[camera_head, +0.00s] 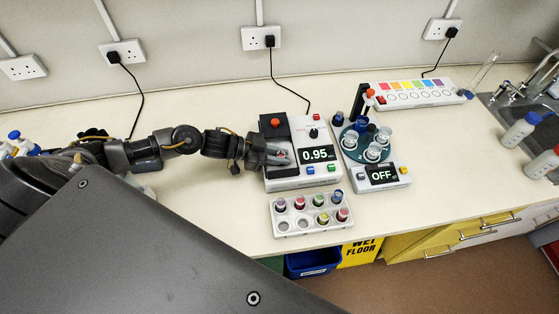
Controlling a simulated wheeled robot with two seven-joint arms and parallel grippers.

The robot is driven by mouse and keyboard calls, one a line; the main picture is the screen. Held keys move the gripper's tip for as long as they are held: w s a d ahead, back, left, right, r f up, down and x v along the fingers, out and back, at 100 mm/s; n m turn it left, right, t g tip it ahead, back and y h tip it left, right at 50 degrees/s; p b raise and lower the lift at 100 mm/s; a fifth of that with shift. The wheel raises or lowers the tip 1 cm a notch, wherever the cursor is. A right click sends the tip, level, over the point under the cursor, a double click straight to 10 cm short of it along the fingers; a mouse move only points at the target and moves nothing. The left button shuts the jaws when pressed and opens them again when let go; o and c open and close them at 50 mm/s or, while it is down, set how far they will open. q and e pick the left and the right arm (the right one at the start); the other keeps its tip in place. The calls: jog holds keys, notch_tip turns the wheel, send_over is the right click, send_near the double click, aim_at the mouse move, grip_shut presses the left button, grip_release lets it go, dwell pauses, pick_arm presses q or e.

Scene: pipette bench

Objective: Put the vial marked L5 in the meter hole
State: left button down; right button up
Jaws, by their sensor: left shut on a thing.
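The meter (325,173) is a white box with a dark block on its left and a display reading 0.95. My left gripper (284,157) reaches in from the left over the dark block side of the meter. It is shut on what looks like a small vial, mostly hidden between the fingers; its mark cannot be read. The meter hole is not clearly visible beneath the gripper. The white vial rack (293,216) stands in front of the meter, with several coloured-cap vials and two empty holes at its front left. My right gripper is not in view.
A device with a round teal plate (356,144) holding glass cups and an OFF display stands right of the meter. A sink and bottles (520,130) are at the far right. Counter left of the rack is clear.

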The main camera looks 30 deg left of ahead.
pick_arm(q)
jog(key=c, duration=1.3)
grip_release()
jog(key=shift+d+r, duration=0.1)
jog(key=shift+o, duration=0.2)
jog(key=shift+s+a, duration=0.15)
jog(key=shift+a, duration=0.3)
jog(key=b+v, duration=0.3)
jog(key=v, duration=0.8)
jog(key=shift+r, duration=0.2)
jog(key=shift+s, duration=0.1)
